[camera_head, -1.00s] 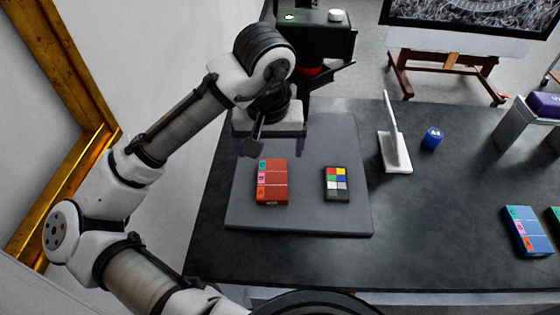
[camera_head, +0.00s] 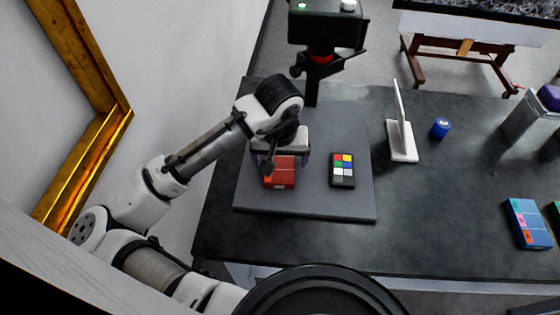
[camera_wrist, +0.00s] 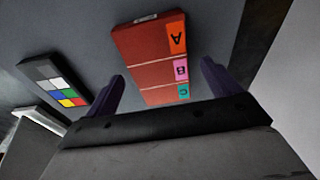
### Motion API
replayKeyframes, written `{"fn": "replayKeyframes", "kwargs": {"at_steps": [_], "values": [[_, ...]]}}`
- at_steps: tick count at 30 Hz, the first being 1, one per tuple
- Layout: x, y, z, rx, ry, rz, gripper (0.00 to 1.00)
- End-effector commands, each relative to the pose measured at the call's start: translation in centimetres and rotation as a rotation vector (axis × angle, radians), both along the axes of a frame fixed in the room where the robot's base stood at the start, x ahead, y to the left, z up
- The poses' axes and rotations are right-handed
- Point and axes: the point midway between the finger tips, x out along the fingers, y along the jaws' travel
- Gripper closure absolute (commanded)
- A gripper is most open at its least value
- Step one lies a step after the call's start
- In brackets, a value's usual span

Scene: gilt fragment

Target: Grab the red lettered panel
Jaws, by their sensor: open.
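The red lettered panel (camera_head: 281,179) lies on a grey mat (camera_head: 300,205) on the dark table. In the wrist view the panel (camera_wrist: 146,60) shows orange, pink and teal tabs lettered A, B and C along one edge. My gripper (camera_head: 280,160) is over the panel's far end in the head view and hides part of it. In the wrist view my gripper (camera_wrist: 162,85) has its two purple fingers spread apart, with the panel's lettered end between and beyond their tips. Nothing is held between the fingers. The height above the panel is hard to judge.
A colour checker card (camera_head: 342,170) lies right of the panel on the mat. A white upright stand (camera_head: 402,142) and a blue cylinder (camera_head: 440,128) are farther right. A blue lettered panel (camera_head: 528,223) lies at the right. A gold frame (camera_head: 85,150) lines the left wall.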

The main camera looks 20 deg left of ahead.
Motion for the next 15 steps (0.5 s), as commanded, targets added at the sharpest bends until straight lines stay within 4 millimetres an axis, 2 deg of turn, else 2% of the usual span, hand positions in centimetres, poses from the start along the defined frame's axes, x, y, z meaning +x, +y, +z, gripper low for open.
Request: {"fn": "replayKeyframes", "kwargs": {"at_steps": [9, 15], "values": [[0.09, 0.04, -0.65, 0.001, -0.001, 0.0, 0.11], [0.09, 0.03, -0.63, 0.001, -0.001, 0.0, 0.37]]}}
